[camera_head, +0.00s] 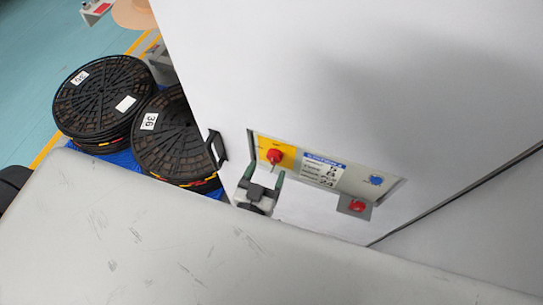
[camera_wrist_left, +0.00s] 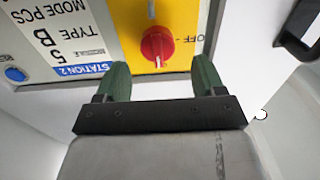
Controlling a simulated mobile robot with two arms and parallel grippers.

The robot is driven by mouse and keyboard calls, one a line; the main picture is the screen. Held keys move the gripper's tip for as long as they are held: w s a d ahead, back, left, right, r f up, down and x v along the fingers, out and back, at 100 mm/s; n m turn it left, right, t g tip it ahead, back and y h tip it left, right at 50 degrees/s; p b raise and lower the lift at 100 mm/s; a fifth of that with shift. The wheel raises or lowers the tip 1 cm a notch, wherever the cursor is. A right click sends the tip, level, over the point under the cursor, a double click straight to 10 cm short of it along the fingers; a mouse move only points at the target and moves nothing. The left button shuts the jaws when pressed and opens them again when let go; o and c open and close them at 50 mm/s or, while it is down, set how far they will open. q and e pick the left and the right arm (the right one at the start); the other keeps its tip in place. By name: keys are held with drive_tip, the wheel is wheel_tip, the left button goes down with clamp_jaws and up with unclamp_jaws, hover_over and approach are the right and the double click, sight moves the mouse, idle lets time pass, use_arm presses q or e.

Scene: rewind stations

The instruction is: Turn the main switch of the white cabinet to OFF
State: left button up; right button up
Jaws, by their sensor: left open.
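The white cabinet (camera_head: 330,70) fills the middle and right of the head view. Its panel carries a red main switch (camera_head: 275,156) on a yellow plate (camera_head: 290,148). In the left wrist view the red switch (camera_wrist_left: 157,45) shows near the top centre, with "OFF" printed to its right. My left gripper (camera_head: 262,183) is just below the switch in the head view, open. In the wrist view its two green fingertips (camera_wrist_left: 162,80) are spread on either side of the switch's lower part, and it appears not to touch it. My right gripper is not in view.
A label, a blue button (camera_head: 376,180) and a red button (camera_head: 357,206) sit right of the switch. A black handle (camera_head: 217,148) sticks out to its left. Black reels (camera_head: 104,95) stand at the left. A grey surface (camera_head: 130,235) covers the lower foreground.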

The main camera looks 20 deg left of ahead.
sight(272, 161)
use_arm(q)
drive_tip(key=w, duration=0.2)
drive_tip(key=shift+w+d+r, duration=0.1)
drive_tip(key=shift+w+d, duration=0.05)
drive_tip(key=shift+w, duration=0.25)
drive_tip(key=shift+w+p, duration=0.3)
drive_tip(key=shift+w, duration=0.35)
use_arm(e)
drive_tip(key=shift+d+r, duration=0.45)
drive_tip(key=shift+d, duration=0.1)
use_arm(q)
drive_tip(key=c, duration=0.9)
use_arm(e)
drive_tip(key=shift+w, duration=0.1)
